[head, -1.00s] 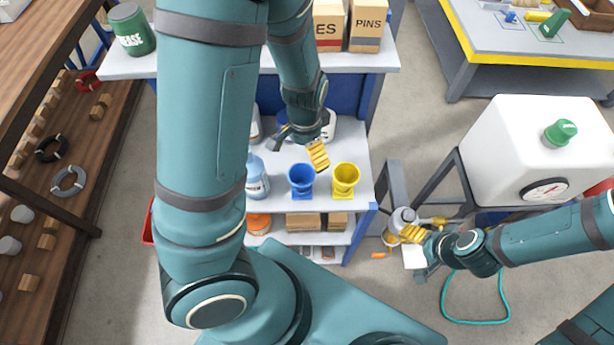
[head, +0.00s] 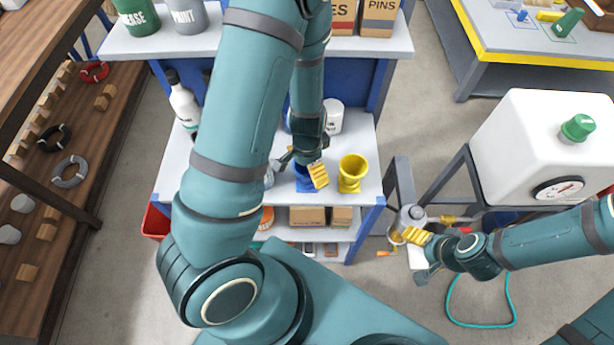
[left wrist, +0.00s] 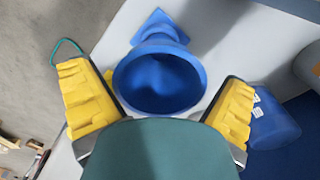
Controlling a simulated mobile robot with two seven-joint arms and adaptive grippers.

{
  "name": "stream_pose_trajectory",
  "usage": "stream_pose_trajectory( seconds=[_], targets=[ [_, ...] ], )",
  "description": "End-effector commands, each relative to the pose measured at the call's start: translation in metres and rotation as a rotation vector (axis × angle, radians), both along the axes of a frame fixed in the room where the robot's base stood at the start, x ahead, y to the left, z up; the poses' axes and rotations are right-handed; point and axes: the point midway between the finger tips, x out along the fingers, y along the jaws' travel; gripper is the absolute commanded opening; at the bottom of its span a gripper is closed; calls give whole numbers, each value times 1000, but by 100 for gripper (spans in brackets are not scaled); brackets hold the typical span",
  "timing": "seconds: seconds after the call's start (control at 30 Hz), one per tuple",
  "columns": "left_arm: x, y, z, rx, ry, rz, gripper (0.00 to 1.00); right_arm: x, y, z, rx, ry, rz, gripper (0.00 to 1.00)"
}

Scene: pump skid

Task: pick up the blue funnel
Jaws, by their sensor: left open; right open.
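The blue funnel (left wrist: 160,80) lies between the two yellow finger pads of my left gripper (left wrist: 160,105) in the left wrist view, its wide mouth facing the camera. The pads stand apart on either side, with gaps to the rim. In the head view the blue funnel (head: 304,184) is on the shelf, partly hidden by my left gripper (head: 305,172), which is right over it. My right gripper (head: 408,236) is open near the pump beside the white tank, away from the funnel.
A yellow funnel (head: 353,172) stands just right of the blue one. A white bottle (head: 184,104) and a white tub (head: 333,117) are on the same shelf. The upper shelf (head: 390,46) carries boxes and cans. A blue container (left wrist: 272,122) shows beside the gripper.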

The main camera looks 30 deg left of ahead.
Motion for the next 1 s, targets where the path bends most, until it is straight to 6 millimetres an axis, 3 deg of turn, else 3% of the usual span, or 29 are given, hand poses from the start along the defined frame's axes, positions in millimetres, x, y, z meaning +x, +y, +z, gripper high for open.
stream_pose_trajectory(
  seconds=[0.2,0.27,0.4,0.43,0.87,1.0],
  targets=[
    [0,0,0,0,0,0,100,0,0,0,0,0,0,78],
    [0,0,0,0,0,-1,82,0,0,0,0,0,0,78],
    [0,0,0,0,0,-1,33,0,0,0,0,0,0,78],
    [0,0,0,0,0,-1,29,0,0,0,0,0,1,78],
    [0,0,1,0,-1,-1,27,0,0,1,0,0,1,78],
    [1,-1,15,0,-3,-4,27,0,0,6,1,-1,0,78]
  ],
)
